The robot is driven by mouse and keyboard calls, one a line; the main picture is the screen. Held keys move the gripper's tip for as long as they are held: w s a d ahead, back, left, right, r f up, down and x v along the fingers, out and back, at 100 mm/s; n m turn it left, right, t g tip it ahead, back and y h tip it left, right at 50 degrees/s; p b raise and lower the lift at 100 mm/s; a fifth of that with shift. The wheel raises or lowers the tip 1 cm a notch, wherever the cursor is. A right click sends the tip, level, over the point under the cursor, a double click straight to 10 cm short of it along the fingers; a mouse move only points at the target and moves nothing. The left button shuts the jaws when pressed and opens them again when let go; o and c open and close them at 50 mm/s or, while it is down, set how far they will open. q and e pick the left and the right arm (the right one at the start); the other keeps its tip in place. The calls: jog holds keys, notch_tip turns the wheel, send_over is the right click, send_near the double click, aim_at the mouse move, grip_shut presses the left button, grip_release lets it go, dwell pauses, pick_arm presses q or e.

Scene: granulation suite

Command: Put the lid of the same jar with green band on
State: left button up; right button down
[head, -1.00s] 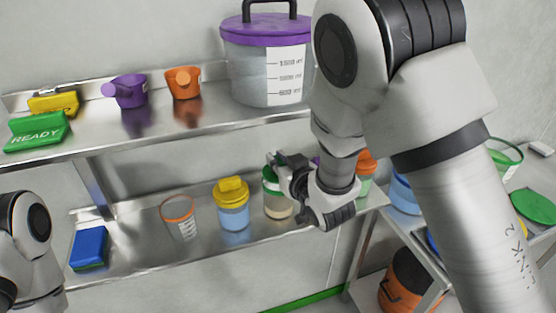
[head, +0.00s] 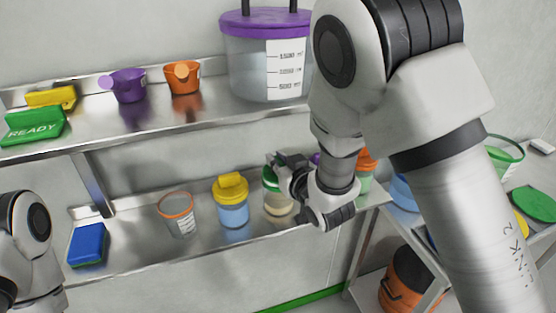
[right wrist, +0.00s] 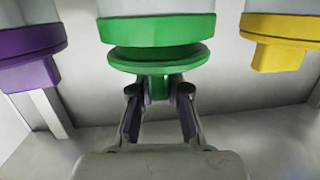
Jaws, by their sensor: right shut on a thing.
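The jar with the green band (head: 277,207) stands on the lower shelf, partly hidden behind my right gripper. In the right wrist view, which looks upside down, its green band (right wrist: 157,29) faces the green lid (right wrist: 158,63). A dark strip shows between band and lid; I cannot tell whether they touch. My right gripper (right wrist: 158,94) is shut on the green lid by its knob. In the head view my right gripper (head: 283,172) is at the jar's top, its fingertips mostly hidden. My left gripper is out of view.
A yellow-lidded jar (head: 232,212) stands left of the green one, and a purple-lidded jar (right wrist: 30,48) on its other side. An orange-rimmed cup (head: 180,218) and blue block (head: 88,245) are farther left. The upper shelf (head: 150,122) overhangs behind.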

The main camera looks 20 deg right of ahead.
jog(key=shift+f+b, duration=0.3)
jog(key=shift+f, duration=0.15)
jog(key=c, duration=1.1)
grip_release()
jog(key=shift+o, duration=0.2)
jog(key=v, duration=0.7)
jog(key=shift+s, duration=0.25)
